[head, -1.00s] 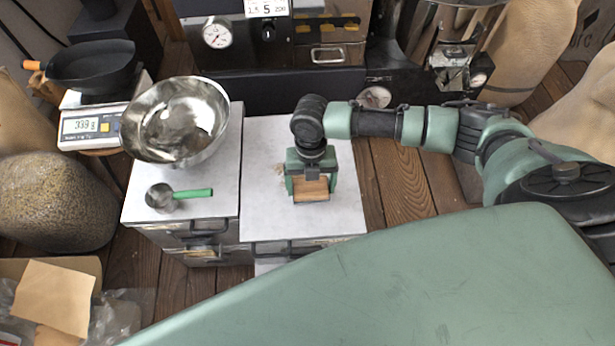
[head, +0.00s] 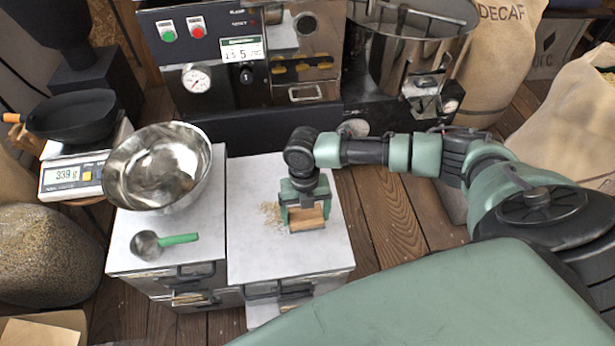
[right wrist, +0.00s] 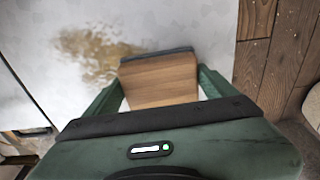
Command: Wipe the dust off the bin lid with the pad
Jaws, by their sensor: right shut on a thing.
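The bin lid (head: 255,262) is a pale, flat top on the right-hand bin. A patch of tan dust (head: 272,214) lies on it, left of the pad; the dust also shows in the right wrist view (right wrist: 98,55). The pad (head: 306,217) has a wooden block back, and a dark grey edge shows at its far side in the right wrist view (right wrist: 157,55). My right gripper (head: 304,208) is shut on the pad's wooden block, holding it low over the lid; I cannot tell whether it touches. My left gripper is not in view.
A steel bowl (head: 157,168) and a green-handled scoop (head: 148,244) stand on the neighbouring bin top at left. A scale (head: 75,172) with a black pan is farther left. The roaster (head: 240,75) stands behind. The lid's front half is clear.

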